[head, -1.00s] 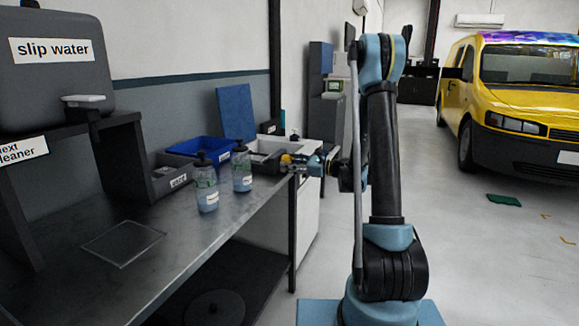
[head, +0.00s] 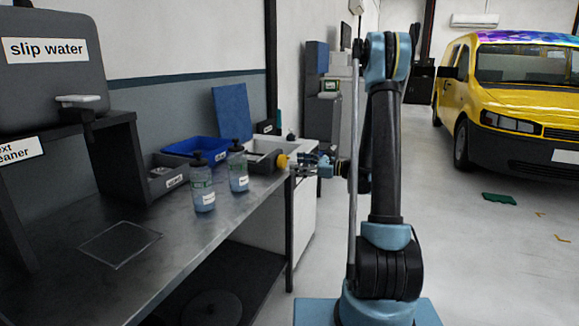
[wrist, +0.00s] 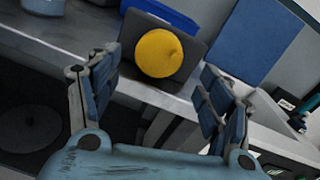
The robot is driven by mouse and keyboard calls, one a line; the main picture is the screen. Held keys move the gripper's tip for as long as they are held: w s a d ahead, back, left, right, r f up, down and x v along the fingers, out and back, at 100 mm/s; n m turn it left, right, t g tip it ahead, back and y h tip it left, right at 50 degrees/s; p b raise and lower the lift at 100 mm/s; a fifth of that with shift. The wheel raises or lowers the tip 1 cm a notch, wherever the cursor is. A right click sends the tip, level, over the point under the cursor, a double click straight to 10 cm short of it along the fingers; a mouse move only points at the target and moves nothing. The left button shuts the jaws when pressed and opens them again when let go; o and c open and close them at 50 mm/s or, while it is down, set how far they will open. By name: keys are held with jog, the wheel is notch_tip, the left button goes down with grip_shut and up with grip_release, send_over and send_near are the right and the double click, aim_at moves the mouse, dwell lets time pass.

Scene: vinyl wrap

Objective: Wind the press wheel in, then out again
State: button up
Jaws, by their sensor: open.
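The press wheel, a round yellow wheel (head: 282,161) with a small bump near its right edge, is on the end of a dark grey box (head: 262,158) at the bench's far end. In the wrist view the wheel (wrist: 157,54) shows face-on in front of the box (wrist: 205,42). My gripper (head: 300,162) is just right of the wheel in the head view. In the wrist view the gripper (wrist: 158,82) has its blue-padded fingers wide apart, with the wheel seen ahead between them and nothing held.
Two bottles (head: 203,188) (head: 238,170) stand on the grey bench (head: 185,235), with a blue tray (head: 190,148) and a blue panel (head: 231,112) behind. A yellow van (head: 515,95) stands at right; the floor between is mostly clear.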

jog(key=v, duration=0.6)
jog(key=shift+d, duration=0.25)
jog(key=shift+c, duration=0.3)
